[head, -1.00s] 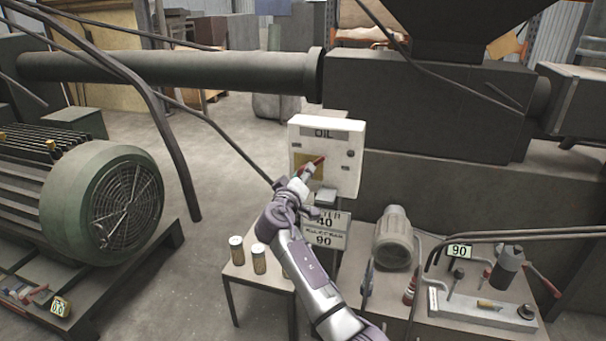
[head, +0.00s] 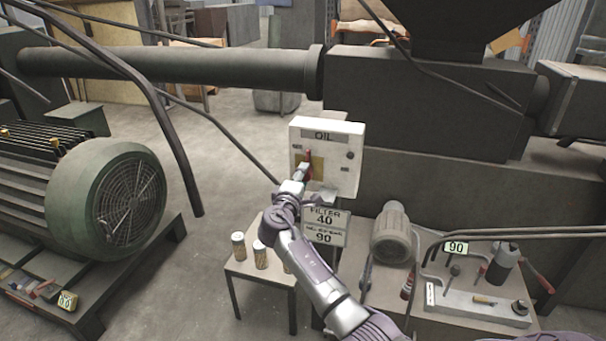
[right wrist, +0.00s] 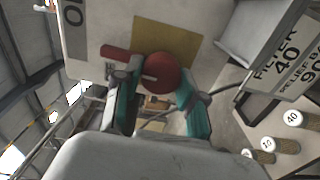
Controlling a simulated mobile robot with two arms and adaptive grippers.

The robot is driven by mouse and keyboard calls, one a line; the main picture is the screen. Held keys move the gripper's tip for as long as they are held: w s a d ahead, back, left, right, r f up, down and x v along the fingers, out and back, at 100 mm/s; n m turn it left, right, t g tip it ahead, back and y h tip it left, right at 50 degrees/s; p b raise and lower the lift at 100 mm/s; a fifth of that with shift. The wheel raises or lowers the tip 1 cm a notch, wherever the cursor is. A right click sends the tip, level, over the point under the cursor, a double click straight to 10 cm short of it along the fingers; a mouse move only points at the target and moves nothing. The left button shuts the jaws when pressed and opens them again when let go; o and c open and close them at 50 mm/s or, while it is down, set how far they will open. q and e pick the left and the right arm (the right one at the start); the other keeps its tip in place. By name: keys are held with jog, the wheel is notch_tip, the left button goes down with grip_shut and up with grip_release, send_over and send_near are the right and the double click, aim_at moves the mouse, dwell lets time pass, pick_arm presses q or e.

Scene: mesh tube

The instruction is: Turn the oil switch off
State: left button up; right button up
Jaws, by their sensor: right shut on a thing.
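The white oil box (head: 340,178) hangs in the middle of the head view, with "OIL" on its top label. Its red switch (head: 307,156) sits in front of a yellow plate and its lever points about upward. My right gripper (head: 302,172) is at the switch and partly hides it. In the right wrist view, the red switch (right wrist: 165,72) shows its round hub and a short lever. The teal fingers of my right gripper (right wrist: 153,84) are shut on the switch, one on each side of the hub. My left gripper is not in view.
Below the box are a "FILTER 40 / 90" sign (head: 325,227) and a small table (head: 262,275) with several cans. A green motor (head: 110,200) stands at left. A bench (head: 400,280) with tools is at lower right. A long pipe (head: 170,66) runs behind.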

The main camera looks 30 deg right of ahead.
jog(key=shift+n, duration=0.4)
jog(key=o, duration=1.1)
jog(key=shift+o, duration=0.2)
jog(key=v, duration=1.2)
